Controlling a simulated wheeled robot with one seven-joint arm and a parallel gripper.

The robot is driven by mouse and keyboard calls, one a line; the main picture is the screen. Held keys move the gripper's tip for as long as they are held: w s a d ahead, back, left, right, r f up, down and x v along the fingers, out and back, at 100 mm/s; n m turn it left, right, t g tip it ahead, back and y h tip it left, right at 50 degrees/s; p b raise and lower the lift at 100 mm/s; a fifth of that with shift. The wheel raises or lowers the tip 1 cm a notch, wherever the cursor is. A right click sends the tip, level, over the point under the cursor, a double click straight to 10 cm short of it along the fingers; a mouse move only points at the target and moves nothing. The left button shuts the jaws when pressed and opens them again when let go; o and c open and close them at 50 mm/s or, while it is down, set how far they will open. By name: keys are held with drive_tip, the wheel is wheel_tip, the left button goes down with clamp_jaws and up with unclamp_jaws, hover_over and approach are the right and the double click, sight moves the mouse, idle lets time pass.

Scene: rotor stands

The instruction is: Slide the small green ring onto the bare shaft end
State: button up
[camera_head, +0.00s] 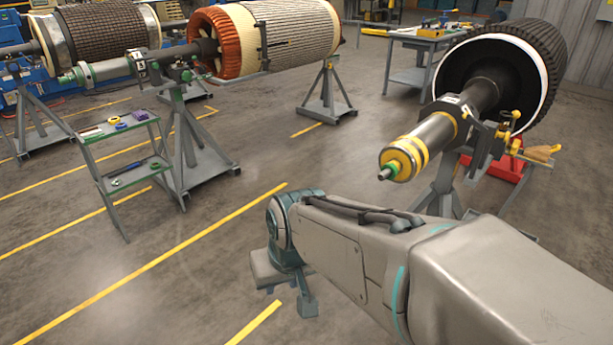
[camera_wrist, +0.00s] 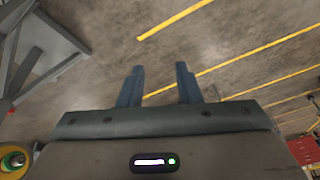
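The shaft end (camera_head: 408,157) of the right rotor points toward me, with yellow bands and a green ring-like part (camera_head: 391,168) around its thin tip. This end also shows in the lower left corner of the wrist view (camera_wrist: 14,160). Another shaft end (camera_head: 95,72), at the left, has green at its tip. I cannot tell which green part is the loose small ring. My gripper (camera_wrist: 158,86) is open and empty, its two fingers apart over bare floor. In the head view it hangs low in front, left of and below the right shaft end, partly hidden by my wrist.
A two-shelf stand (camera_head: 128,127) with small tools is at the left, beside a grey rotor stand (camera_head: 190,150). The right rotor rests on a grey stand (camera_head: 441,190), with a red box (camera_head: 508,165) behind. Open floor with yellow lines lies between.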

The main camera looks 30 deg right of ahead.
sight(380, 178)
drive_tip(key=w+d+f+m+t+h+p, duration=0.1)
drive_tip(key=w+d+m+t+h, duration=0.2)
drive_tip(key=w, duration=0.6)
drive_tip(key=w+d+m+t+p, duration=0.1)
drive_tip(key=w+d+m+t, duration=0.3)
drive_tip(key=w, duration=0.5)
drive_tip(key=shift+s+d+r+m+g+h+p, duration=0.4)
drive_tip(key=shift+d+m+g+h, duration=0.45)
drive_tip(key=shift+d+h, duration=2.3)
drive_tip(key=shift+s+d+r+m+g+h+p, duration=0.4)
drive_tip(key=shift+d+m+h, duration=1)
drive_tip(key=shift+d, duration=3.3)
drive_tip(key=shift+s+d+r+m+g+h+p, duration=0.3)
drive_tip(key=shift+d+m+g+h+p, duration=0.4)
drive_tip(key=shift+d+h, duration=2.55)
drive_tip(key=shift+w+d+y+b, duration=0.1)
drive_tip(key=shift+d+y+b, duration=0.2)
drive_tip(key=shift+d+y, duration=0.4)
drive_tip(key=shift+b+x, duration=0.65)
drive_tip(key=shift+x, duration=1.95)
drive_tip(key=v, duration=0.7)
